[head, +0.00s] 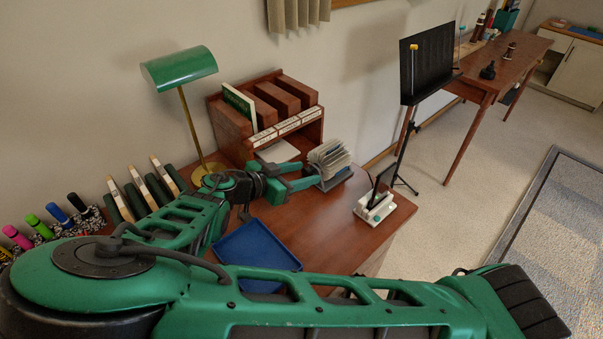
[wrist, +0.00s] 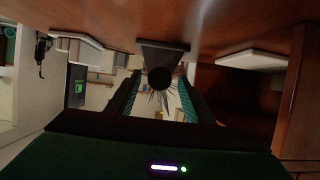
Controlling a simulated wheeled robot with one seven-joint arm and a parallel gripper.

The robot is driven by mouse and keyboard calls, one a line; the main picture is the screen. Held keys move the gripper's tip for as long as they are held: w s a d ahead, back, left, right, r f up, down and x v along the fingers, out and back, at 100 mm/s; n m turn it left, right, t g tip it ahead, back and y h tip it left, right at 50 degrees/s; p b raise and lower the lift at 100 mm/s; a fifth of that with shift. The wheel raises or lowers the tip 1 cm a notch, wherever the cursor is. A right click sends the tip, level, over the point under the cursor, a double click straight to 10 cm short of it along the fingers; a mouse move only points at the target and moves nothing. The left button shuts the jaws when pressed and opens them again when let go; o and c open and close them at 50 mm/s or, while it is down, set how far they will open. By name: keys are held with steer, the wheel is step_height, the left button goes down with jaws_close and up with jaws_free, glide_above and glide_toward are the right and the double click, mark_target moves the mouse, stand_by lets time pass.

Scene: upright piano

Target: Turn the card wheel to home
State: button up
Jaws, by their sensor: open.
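The card wheel (head: 331,158) stands on the brown desk, with a fan of pale cards on a dark stand. My gripper (head: 310,174) reaches in from the left, its two green fingers open and pointing at the wheel's near side. In the wrist view, a dark round knob (wrist: 160,77) of the wheel shows between the open fingers (wrist: 158,90), with card edges fanned behind it. I cannot tell whether the fingers touch the knob. Which card is at the front cannot be read.
A wooden organizer (head: 270,115) with labelled slots stands behind my gripper. A green lamp (head: 180,68) is to its left. A white device (head: 384,208) sits to the right of the wheel, and a blue tray (head: 254,247) lies in front. Bare desk (head: 300,225) lies between them.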

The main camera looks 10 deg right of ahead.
steer(key=shift+c, duration=0.2)
steer(key=c, duration=1)
steer(key=shift+w, duration=0.1)
steer(key=shift+w+a+n+g+h, duration=0.15)
steer(key=shift+n+g+h, duration=0.4)
steer(key=shift+n, duration=0.65)
steer(key=n, duration=0.1)
steer(key=n+g+h, duration=0.1)
steer(key=shift+w+a+f+n, duration=0.1)
steer(key=shift+w+f+n, duration=0.05)
steer(key=shift+n, duration=0.15)
steer(key=n+h, duration=0.1)
steer(key=n+g, duration=0.1)
steer(key=n, duration=0.1)
steer(key=shift+w+a+f+h, duration=0.1)
steer(key=shift+w+f+h, duration=0.05)
steer(key=shift+h, duration=0.2)
steer(key=shift+f+n+g+h, duration=0.15)
steer(key=shift+n+g+h, duration=0.3)
steer(key=shift+n, duration=0.65)
